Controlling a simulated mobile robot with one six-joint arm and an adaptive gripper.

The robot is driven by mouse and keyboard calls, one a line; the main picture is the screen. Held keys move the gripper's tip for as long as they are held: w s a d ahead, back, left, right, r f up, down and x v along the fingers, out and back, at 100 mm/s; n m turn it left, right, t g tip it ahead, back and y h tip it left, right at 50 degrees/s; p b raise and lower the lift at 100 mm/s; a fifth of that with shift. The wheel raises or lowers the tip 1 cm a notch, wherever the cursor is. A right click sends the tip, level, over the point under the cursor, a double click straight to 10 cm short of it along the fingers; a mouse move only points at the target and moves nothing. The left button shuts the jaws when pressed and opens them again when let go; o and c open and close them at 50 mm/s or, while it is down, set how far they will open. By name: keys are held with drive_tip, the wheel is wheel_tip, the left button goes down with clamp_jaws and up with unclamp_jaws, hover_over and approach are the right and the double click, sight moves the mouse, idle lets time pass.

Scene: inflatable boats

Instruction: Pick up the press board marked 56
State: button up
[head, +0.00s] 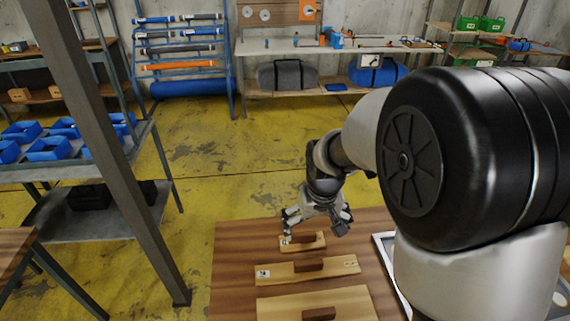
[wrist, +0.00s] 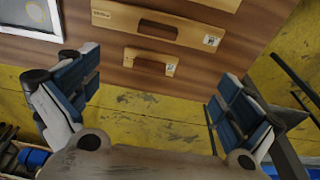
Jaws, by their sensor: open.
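Three pale wooden press boards with dark handles lie on a wooden table (head: 235,262). The smallest board (head: 303,250) is nearest the far edge, the middle-length board (head: 310,277) lies in front of it, and a larger board (head: 280,305) is closest. Small white labels show on the smallest and middle boards, but I cannot read a 56. My gripper (head: 316,220) is open and empty above the far edge, close to the smallest board. In the wrist view my gripper (wrist: 152,88) has its fingers wide apart, with the smallest board (wrist: 150,55) and middle board (wrist: 190,37) beyond them.
A white-framed panel (wrist: 30,18) lies on the table beside the boards. A grey metal post (head: 115,150) and a shelf with blue bins (head: 50,148) stand to the left. Yellow floor (head: 210,170) is open beyond the table. A workbench (head: 330,45) lines the back wall.

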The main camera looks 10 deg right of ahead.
approach(308, 262)
drive_tip(key=shift+g, duration=0.3)
drive_tip(key=f+b, duration=0.1)
drive_tip(key=w+f+b, duration=0.1)
drive_tip(key=f, duration=0.1)
drive_tip(key=f+b, duration=0.1)
drive_tip(key=f, duration=0.1)
drive_tip(key=shift+w+a+f, duration=0.15)
drive_tip(key=shift+w+a, duration=0.1)
drive_tip(key=shift+w, duration=0.15)
drive_tip(key=f, duration=0.1)
drive_tip(key=f+b, duration=0.1)
drive_tip(key=f, duration=0.1)
drive_tip(key=f+b, duration=0.1)
drive_tip(key=f, duration=0.1)
drive_tip(key=shift+d+f, duration=0.15)
drive_tip(key=shift+d, duration=0.2)
drive_tip(key=c, duration=1.2)
